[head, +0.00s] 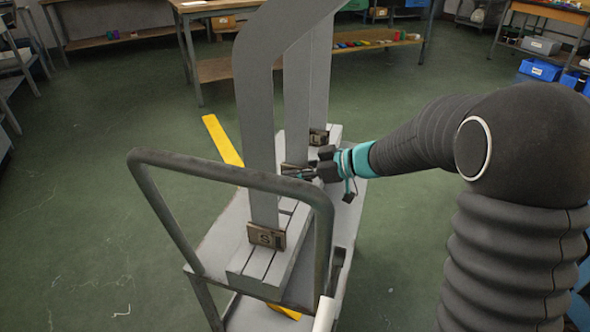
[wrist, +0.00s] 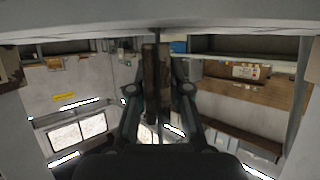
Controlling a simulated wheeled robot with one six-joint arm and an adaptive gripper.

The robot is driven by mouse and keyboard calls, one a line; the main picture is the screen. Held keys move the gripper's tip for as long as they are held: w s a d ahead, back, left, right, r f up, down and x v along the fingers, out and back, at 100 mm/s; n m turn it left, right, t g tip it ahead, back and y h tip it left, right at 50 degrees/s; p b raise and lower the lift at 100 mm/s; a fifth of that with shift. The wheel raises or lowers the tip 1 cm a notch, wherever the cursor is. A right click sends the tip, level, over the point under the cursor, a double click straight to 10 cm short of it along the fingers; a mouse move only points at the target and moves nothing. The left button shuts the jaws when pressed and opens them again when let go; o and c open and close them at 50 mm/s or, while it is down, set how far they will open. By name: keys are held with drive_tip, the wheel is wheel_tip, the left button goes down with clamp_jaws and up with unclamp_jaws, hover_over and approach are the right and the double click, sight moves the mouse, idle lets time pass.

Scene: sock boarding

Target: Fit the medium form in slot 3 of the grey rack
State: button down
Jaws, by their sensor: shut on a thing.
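The grey rack (head: 262,262) is a long grooved block on a trolley. A tall flat grey form (head: 258,110) with a brown foot block marked S (head: 267,236) stands upright at its near end. Another brown foot block (head: 318,136) shows at the far end, below upright grey form surfaces (head: 320,85). My gripper (head: 298,171) is shut on a brown foot block between these two, close above the rack; this held block (wrist: 156,75) fills the jaws in the wrist view. The near form hides much of the held form, its marking is unreadable, and I cannot tell if it is seated.
The trolley's tubular handle (head: 235,176) rises in front of the rack. A yellow strip (head: 222,140) lies on the left beyond it. Workbenches (head: 215,68) stand at the back, and blue bins (head: 540,69) are at the right. The green floor on the left is clear.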

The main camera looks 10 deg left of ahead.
drive_tip(key=shift+f, duration=0.45)
drive_tip(key=c, duration=1)
unclamp_jaws()
drive_tip(key=v, duration=1.2)
